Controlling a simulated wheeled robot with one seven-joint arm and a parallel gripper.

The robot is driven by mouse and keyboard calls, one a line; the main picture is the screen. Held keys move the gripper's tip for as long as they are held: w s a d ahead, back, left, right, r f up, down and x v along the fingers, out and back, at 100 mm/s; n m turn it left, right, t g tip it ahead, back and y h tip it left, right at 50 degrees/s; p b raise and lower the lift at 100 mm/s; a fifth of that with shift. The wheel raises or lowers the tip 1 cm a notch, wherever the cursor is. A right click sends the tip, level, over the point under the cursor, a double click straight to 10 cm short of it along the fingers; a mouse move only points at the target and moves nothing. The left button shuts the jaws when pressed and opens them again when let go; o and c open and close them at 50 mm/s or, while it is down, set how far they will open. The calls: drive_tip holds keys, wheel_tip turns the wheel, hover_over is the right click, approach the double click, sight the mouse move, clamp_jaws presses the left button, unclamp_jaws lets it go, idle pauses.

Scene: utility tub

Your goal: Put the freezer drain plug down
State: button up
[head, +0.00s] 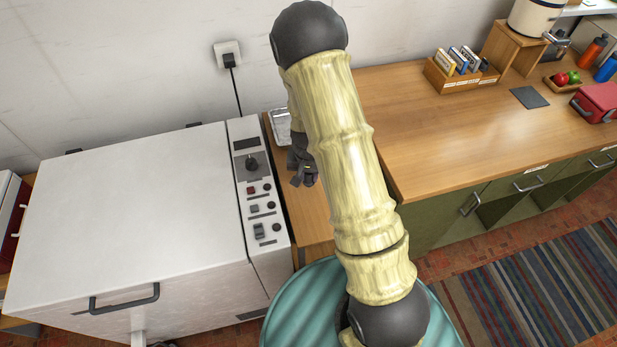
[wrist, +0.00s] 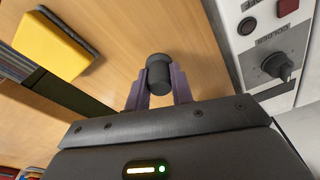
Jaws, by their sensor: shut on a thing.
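The freezer drain plug (wrist: 158,72), a small dark grey cylinder with a wider cap, is between the two purple fingers of my gripper (wrist: 159,90) in the wrist view. My gripper is shut on it. In the head view my gripper (head: 305,178) is over the narrow wooden surface (head: 311,226) just right of the white freezer (head: 140,215). My arm hides part of that surface, and I cannot make out the plug clearly there. The gap between the plug and the wood is hard to judge.
The freezer's control panel (head: 259,190), with a knob and switches, stands close to my gripper's left. A silver tray (head: 281,126) lies behind it. A yellow block with a dark side (wrist: 50,48) is on the wood. The long counter (head: 450,130) is mostly clear in its middle.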

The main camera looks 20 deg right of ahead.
sight(308, 185)
drive_tip(key=shift+f, duration=0.95)
drive_tip(key=shift+f, duration=0.15)
drive_tip(key=o, duration=1)
drive_tip(key=r, duration=0.4)
drive_tip(key=s+r, duration=0.1)
drive_tip(key=r, duration=0.7)
drive_tip(key=shift+s+a+r, duration=0.15)
drive_tip(key=shift+a, duration=0.1)
